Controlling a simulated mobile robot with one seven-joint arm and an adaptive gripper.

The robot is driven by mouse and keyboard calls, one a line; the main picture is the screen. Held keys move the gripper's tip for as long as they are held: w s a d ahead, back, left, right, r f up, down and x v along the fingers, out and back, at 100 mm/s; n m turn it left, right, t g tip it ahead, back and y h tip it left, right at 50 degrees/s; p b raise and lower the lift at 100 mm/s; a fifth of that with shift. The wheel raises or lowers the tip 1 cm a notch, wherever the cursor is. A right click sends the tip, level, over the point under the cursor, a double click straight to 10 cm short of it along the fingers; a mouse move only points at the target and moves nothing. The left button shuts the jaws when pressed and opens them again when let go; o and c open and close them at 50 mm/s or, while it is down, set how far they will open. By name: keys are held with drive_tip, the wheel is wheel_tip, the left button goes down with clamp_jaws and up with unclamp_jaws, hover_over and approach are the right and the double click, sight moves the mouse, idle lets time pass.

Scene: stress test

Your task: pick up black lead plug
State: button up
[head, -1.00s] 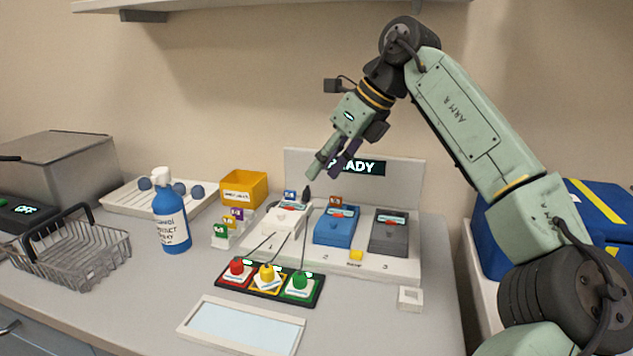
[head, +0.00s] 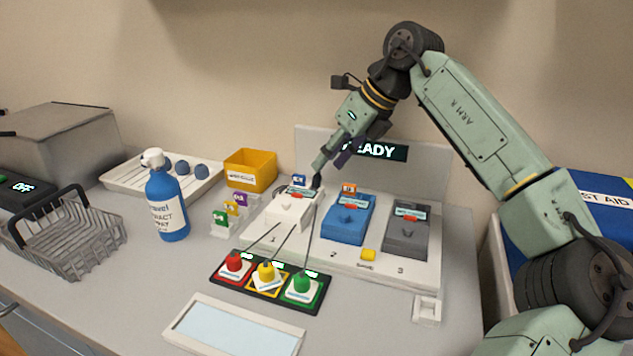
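The black lead plug (head: 316,182) stands upright at the right side of the white unit (head: 290,210) in bay 1. A thin dark lead runs from it down toward the green-capped block (head: 302,286). My gripper (head: 329,165) is above the plug and slightly to its right, pointing down and left. Its greenish finger and purple finger look spread, with nothing visible between them. The greenish fingertip appears close above the plug's top; I cannot tell whether they touch.
The blue unit (head: 347,221) and dark grey unit (head: 407,232) stand to the right on the white base. The READY panel (head: 430,165) rises behind. Red and yellow blocks, a blue spray bottle (head: 166,205) and a yellow bin (head: 251,170) are nearby.

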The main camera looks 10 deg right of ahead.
sight(318, 175)
drive_tip(key=x, duration=0.4)
drive_tip(key=shift+f+p, duration=0.1)
drive_tip(key=shift+p, duration=0.2)
drive_tip(key=shift+c, duration=0.4)
clamp_jaws()
